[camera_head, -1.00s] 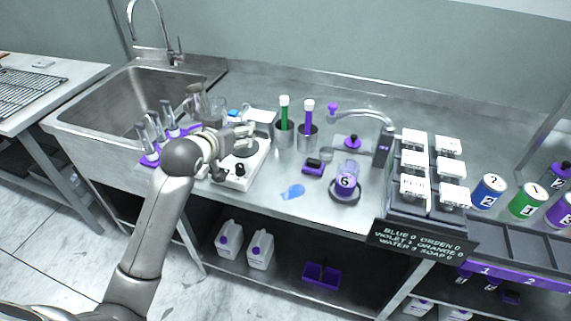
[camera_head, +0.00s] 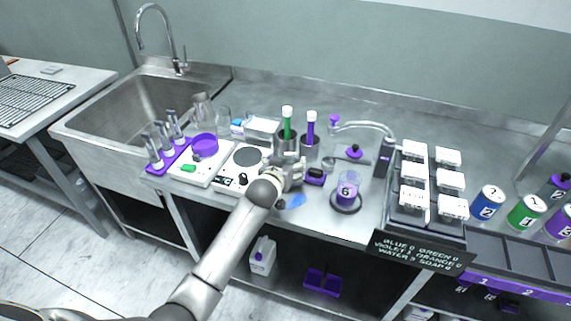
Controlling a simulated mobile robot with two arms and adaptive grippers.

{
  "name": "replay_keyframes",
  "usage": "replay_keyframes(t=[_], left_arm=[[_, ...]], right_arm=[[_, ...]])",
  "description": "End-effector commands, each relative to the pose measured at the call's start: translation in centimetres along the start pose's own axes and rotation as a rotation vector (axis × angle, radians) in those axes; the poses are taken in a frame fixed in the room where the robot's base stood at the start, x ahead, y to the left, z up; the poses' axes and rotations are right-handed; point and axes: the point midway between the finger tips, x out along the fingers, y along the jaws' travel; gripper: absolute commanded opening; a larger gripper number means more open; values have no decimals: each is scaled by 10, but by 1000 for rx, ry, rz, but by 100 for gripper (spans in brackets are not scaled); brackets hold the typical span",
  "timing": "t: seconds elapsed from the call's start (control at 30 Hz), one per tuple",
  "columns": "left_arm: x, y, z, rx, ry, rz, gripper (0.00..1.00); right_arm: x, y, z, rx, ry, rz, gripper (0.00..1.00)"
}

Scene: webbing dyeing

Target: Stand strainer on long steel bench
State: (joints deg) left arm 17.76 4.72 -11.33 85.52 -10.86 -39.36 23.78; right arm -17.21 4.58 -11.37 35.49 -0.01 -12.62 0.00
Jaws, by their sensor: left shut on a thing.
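My left gripper (camera_head: 294,172) is over the long steel bench (camera_head: 345,225), just right of the white hot plate and in front of two steel cups. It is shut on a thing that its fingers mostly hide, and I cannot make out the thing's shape. I cannot pick out a strainer clearly elsewhere in view. One steel cup (camera_head: 288,143) holds a green tube, the other (camera_head: 309,150) a purple one. My right gripper is not in view.
A blue patch (camera_head: 292,201) and a purple-black block (camera_head: 315,177) lie close to the gripper. A beaker (camera_head: 347,187) stands to the right. The hot plate (camera_head: 240,177), a purple dish (camera_head: 205,144) and a purple rack (camera_head: 160,167) are left. Bare bench lies behind the cups.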

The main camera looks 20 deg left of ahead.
Motion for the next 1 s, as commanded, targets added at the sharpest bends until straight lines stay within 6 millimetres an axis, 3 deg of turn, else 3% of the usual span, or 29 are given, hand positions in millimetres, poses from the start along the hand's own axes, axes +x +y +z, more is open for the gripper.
replay_keyframes(t=[0.23, 0.8, 0.83, 0.93, 1.0], left_arm=[[2, 0, 4, -1, 3, 2, 43], [7, -1, 15, -1, 3, 1, 43], [7, -1, 15, 0, 2, 1, 77], [7, -1, 15, -1, 2, 1, 88], [7, -1, 15, -1, 2, 1, 88]], right_arm=[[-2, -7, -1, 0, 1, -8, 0], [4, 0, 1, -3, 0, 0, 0], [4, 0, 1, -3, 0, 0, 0], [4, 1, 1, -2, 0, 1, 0], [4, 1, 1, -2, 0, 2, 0]])
